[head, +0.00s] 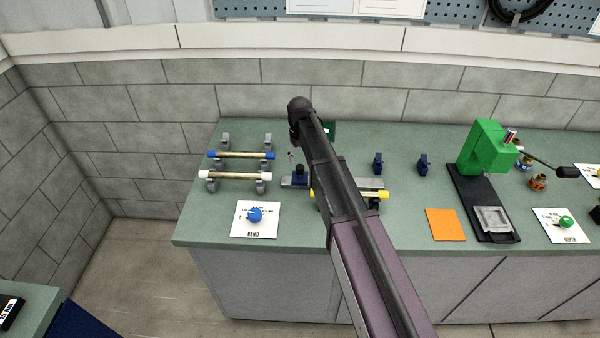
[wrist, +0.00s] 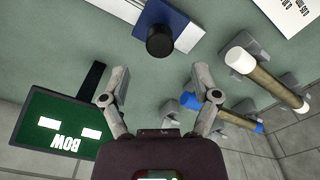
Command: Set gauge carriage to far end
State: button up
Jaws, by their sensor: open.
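The gauge carriage (head: 300,178) is a dark blue block with a black knob. In the head view it sits near the left end of a grey rail (head: 372,183) that runs left to right, partly hidden by my arm. In the wrist view the blue carriage (wrist: 173,14) and its black knob (wrist: 160,41) are at the top centre, ahead of the fingertips. My gripper (wrist: 160,82) is open and empty, its fingers spread wide and apart from the knob. In the head view my arm's wrist hides most of the gripper.
A green BOW display (wrist: 62,125) stands beside my gripper. A blue-ended rod (head: 240,155) and white-ended rod (head: 235,175) lie on grey supports left of the carriage. A yellow-ended rod (head: 383,195) lies in front of the rail. The BEND dial (head: 254,215) is at the front.

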aim_at(300, 166)
jog(key=shift+f+b, duration=2.6)
jog(key=shift+f, duration=0.3)
grip_shut()
